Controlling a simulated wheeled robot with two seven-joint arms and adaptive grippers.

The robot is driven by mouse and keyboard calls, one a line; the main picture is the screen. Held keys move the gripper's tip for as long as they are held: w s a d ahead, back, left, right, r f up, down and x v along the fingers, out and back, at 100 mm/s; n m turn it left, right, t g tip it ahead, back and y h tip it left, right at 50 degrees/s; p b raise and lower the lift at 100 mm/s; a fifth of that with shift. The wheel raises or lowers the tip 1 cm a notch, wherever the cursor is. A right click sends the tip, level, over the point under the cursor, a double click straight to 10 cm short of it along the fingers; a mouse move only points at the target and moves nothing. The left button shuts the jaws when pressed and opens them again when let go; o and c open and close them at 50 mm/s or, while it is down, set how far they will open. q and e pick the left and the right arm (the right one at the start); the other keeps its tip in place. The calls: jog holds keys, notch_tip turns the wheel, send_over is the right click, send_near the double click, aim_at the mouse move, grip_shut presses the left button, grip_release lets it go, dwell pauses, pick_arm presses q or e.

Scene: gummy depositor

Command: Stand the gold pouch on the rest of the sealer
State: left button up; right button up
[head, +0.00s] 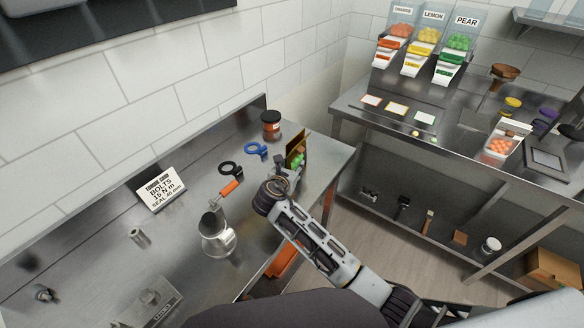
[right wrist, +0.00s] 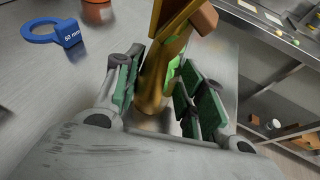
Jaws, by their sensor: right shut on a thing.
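The gold pouch (head: 294,144) is upright near the far right end of the steel table, and it also shows in the right wrist view (right wrist: 151,88). My right gripper (head: 295,161) is shut on it, with green finger pads on both sides of the pouch in the right wrist view (right wrist: 160,92). I cannot tell whether its bottom touches the table. A low grey metal device (head: 150,302) with a small label sits at the table's front left; I cannot tell whether it is the sealer. My left gripper is not in view.
A dark jar (head: 271,124), a blue ring gauge (head: 256,149), a black ring (head: 230,168), an orange-handled tool (head: 229,188), a metal vessel (head: 217,236) and a sign card (head: 161,189) stand on the table. A second steel counter (head: 466,150) with dispensers is at the right.

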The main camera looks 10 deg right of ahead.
jog(key=o, duration=1)
jog(key=shift+f, duration=0.1)
jog(key=shift+v, duration=6.05)
jog(key=shift+d, duration=0.1)
